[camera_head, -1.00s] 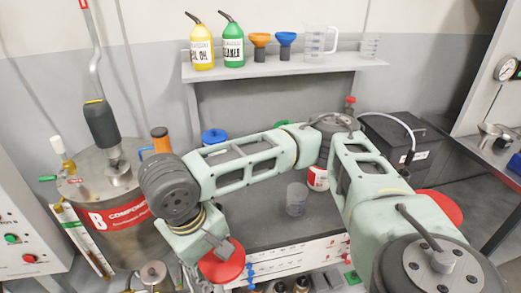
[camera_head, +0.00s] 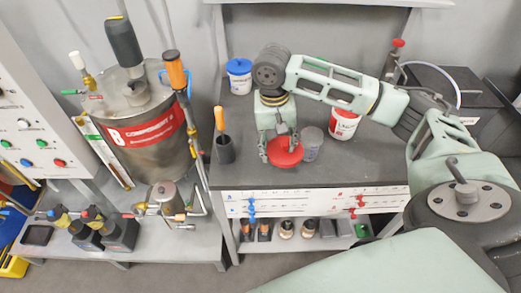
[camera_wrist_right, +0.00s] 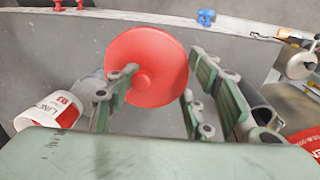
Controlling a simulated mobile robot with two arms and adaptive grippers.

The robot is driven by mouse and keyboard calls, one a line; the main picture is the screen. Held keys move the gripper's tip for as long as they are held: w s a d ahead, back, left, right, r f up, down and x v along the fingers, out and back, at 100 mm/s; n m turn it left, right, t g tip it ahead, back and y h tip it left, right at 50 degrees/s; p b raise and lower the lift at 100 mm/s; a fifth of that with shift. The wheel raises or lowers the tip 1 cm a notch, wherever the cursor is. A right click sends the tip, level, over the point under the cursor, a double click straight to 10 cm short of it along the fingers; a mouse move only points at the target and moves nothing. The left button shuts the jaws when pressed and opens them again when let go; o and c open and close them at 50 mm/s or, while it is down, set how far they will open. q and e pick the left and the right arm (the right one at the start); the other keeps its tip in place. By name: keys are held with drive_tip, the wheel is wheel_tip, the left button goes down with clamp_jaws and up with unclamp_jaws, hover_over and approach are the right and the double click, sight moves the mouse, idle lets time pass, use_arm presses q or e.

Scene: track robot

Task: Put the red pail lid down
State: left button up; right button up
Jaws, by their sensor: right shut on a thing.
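The red pail lid (camera_head: 286,156) is a round disc over the front part of the dark bench top (camera_head: 365,170). My right gripper (camera_head: 279,146) reaches down at it and is shut on it. In the right wrist view the lid (camera_wrist_right: 148,52) sits flat between the fingers of the gripper (camera_wrist_right: 157,92). I cannot tell whether the lid touches the bench. A white pail with a red label (camera_head: 343,124) stands to the right behind the lid and shows at the left of the wrist view (camera_wrist_right: 52,112). My left gripper is not in view.
A grey translucent cup (camera_head: 312,143) stands close to the lid's right. A dark holder with an orange-handled tool (camera_head: 224,149) stands to its left. A blue-lidded pail (camera_head: 239,80) is at the back. Bare bench lies right of the white pail.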

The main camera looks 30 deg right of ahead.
hover_over(259, 158)
drive_tip(key=f, duration=0.2)
drive_tip(key=s+f+p, duration=0.1)
drive_tip(key=shift+f, duration=0.35)
drive_tip(key=shift+w+a+f, duration=0.1)
drive_tip(key=shift+w+f, duration=0.25)
drive_tip(key=shift+w, duration=0.2)
wheel_tip(259, 158, down, 3)
drive_tip(key=shift+f+p, duration=0.1)
drive_tip(key=shift+p, duration=0.35)
drive_tip(key=shift+f, duration=0.45)
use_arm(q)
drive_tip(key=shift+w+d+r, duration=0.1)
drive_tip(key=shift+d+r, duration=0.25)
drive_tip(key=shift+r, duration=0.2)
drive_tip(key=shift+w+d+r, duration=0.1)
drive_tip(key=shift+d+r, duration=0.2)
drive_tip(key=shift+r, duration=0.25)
use_arm(e)
drive_tip(key=shift+f, duration=0.6)
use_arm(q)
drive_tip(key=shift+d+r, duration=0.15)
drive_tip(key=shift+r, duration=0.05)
use_arm(e)
drive_tip(key=o, duration=1.1)
drive_tip(key=shift+c, duration=0.2)
